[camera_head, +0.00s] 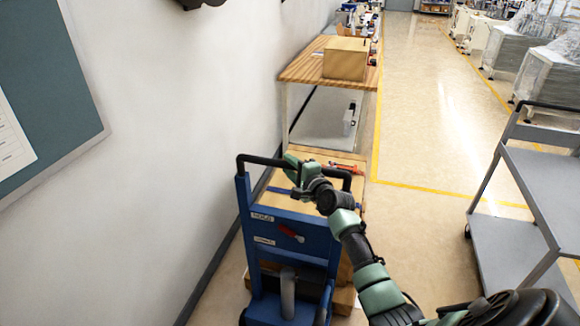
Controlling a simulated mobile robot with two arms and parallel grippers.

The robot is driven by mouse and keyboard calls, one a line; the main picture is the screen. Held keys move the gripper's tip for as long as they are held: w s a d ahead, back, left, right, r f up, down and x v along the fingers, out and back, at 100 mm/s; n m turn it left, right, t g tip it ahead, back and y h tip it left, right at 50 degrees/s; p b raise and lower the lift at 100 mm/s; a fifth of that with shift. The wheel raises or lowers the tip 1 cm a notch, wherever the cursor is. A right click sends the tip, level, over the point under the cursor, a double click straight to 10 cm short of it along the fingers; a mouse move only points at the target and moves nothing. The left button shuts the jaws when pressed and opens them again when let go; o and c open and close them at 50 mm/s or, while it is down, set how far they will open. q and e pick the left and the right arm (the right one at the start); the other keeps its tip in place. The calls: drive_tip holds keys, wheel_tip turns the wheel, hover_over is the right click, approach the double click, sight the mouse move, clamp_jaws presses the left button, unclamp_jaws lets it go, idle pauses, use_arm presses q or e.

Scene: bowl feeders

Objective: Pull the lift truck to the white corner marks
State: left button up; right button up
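The blue lift truck (258,222) stands upright close to the left wall, in the lower middle of the head view. It has a black handle bar (262,160) across its top and a red lever on its front. A load of cardboard boxes and wood shows behind its frame. My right arm reaches in from the lower right, and my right gripper (297,172) is at the middle of the handle bar, overlapping it. Its fingers are too small and covered to tell whether they are closed on the bar. My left gripper is out of view. No white corner marks show.
A wooden workbench (304,68) with a cardboard box (345,60) stands beyond the truck along the wall. A grey cart (545,185) stands at the right. Yellow lines (412,187) mark the floor; the aisle between bench and cart is clear. Wrapped machines (500,47) stand far right.

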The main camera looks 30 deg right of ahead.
clamp_jaws()
drive_tip(key=shift+f, duration=0.1)
idle(1.1)
